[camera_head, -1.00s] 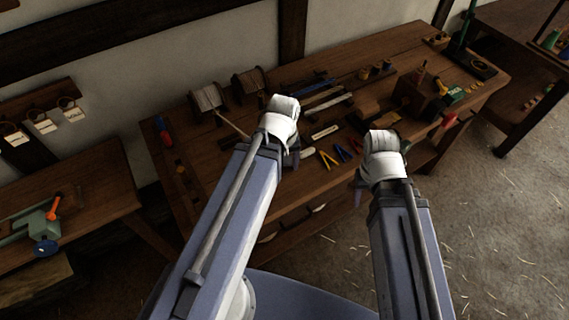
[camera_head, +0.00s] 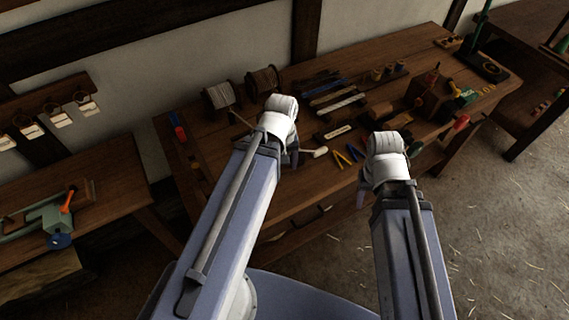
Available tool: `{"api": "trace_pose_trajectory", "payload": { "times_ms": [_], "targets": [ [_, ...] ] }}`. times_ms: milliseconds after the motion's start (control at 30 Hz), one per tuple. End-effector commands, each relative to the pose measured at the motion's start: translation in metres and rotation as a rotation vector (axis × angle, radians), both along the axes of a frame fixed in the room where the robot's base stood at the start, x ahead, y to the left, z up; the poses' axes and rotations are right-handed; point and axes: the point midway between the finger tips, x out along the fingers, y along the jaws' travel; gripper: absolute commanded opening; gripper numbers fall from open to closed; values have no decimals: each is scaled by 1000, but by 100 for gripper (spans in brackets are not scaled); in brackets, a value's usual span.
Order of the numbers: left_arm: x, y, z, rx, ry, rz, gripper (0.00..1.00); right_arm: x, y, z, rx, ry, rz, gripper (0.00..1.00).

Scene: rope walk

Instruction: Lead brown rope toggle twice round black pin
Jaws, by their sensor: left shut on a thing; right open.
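My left gripper (camera_head: 293,156) is over the front part of the workbench, largely hidden behind its own white wrist. It is shut, but what it holds is hidden from this camera. A thin pale line, apparently the rope (camera_head: 240,120), runs from near the left spool (camera_head: 218,96) towards this wrist. I cannot make out the toggle or the black pin. My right gripper (camera_head: 361,194) is open, to the right of the left one and near the bench's front edge. Its fingers are mostly hidden by its wrist.
The workbench (camera_head: 200,157) holds a second spool (camera_head: 263,81), a white-headed tool (camera_head: 316,152), yellow pliers (camera_head: 342,158), a row of tools and a wooden box (camera_head: 428,97). A side bench (camera_head: 110,190) stands left. Open floor (camera_head: 490,220) lies front right.

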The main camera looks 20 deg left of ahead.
Motion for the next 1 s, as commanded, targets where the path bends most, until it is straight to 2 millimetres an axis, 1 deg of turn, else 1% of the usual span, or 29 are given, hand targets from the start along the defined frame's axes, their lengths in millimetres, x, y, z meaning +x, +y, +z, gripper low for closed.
{"api": "trace_pose_trajectory", "payload": {
  "times_ms": [333,467,700,1000],
  "targets": [
    [0,5,0,0,0,0,22,0,0,0,0,0,0,50],
    [1,13,0,0,0,1,22,0,0,0,0,0,0,50],
    [3,34,0,0,0,2,22,0,0,0,0,0,0,50],
    [4,39,0,0,0,-1,22,0,0,0,0,0,0,50]
  ]
}}
